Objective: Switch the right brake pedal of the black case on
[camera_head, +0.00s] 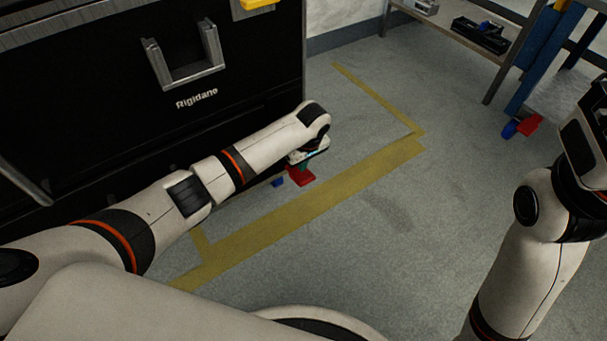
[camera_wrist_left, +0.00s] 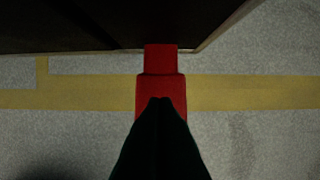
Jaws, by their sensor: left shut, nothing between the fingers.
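The black case (camera_head: 110,110), marked Rigidane, fills the upper left of the head view. A red brake pedal (camera_head: 301,176) sticks out low at its right end, with a blue pedal (camera_head: 278,182) just left of it. In the left wrist view the red pedal (camera_wrist_left: 160,60) runs out from under the dark case edge (camera_wrist_left: 70,25). My left gripper (camera_wrist_left: 160,102) is shut and empty, its fingertips over the outer part of the red pedal; I cannot tell whether they touch it. In the head view my left wrist hides most of that gripper.
Yellow tape (camera_head: 300,212) marks the grey floor in front of the case. Another red pedal (camera_head: 529,124) and blue pedal (camera_head: 509,129) sit by a blue frame (camera_head: 540,60) at the right. A shelf (camera_head: 470,35) stands at the back. The floor between is clear.

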